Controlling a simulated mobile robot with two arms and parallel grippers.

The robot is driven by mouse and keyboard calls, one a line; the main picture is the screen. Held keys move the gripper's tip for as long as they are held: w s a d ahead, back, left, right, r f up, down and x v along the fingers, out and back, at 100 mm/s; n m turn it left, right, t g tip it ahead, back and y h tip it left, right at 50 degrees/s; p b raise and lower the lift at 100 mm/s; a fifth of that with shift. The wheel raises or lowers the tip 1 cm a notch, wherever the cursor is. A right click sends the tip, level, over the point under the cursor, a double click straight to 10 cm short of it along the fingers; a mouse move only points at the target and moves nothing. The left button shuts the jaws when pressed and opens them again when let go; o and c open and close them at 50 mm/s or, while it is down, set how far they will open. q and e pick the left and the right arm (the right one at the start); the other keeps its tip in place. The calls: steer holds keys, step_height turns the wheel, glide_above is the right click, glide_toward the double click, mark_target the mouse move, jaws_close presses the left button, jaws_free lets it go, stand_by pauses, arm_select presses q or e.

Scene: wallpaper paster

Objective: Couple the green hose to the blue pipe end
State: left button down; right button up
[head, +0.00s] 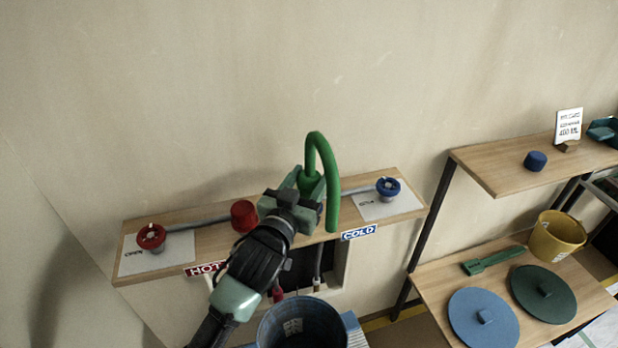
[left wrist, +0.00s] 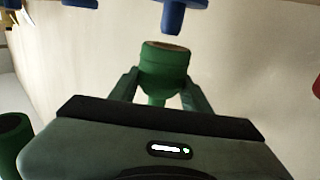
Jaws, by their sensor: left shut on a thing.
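My left gripper (head: 308,182) is over the wall shelf, shut on the green hose (head: 330,185). The hose rises from the gripper, loops over, and its free end hangs down on the right. In the left wrist view, the gripper (left wrist: 160,92) has its fingers on both sides of the green hose's coupling (left wrist: 165,60). The coupling's open end faces the blue pipe end (left wrist: 172,18), with a small gap visible between them. I cannot pick out the blue pipe end in the head view. My right gripper is not in view.
The wall shelf (head: 200,213) carries a red valve (head: 151,236), a red cap (head: 243,214) and a blue valve (head: 388,187). A dark blue bucket (head: 300,325) stands below. At right, shelves hold a blue cap (head: 535,161), a yellow bucket (head: 560,236) and round lids (head: 483,330).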

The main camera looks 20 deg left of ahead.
mark_target(309, 195)
arm_select(q)
steer(key=shift+r+p, duration=0.1)
steer(key=shift+p, duration=0.3)
stand_by(0.7)
steer(key=shift+f+b, duration=1.45)
steer(key=shift+f, duration=0.8)
steer(key=c, duration=0.6)
jaws_free()
steer(key=shift+s+f, duration=0.1)
steer(key=shift+s, duration=0.1)
steer(key=s, duration=0.2)
steer(key=s+b, duration=0.1)
steer(key=s, duration=0.1)
steer(key=s+b, duration=0.1)
steer(key=s, duration=0.2)
steer(key=shift+a, duration=0.3)
steer(key=shift+s, duration=0.25)
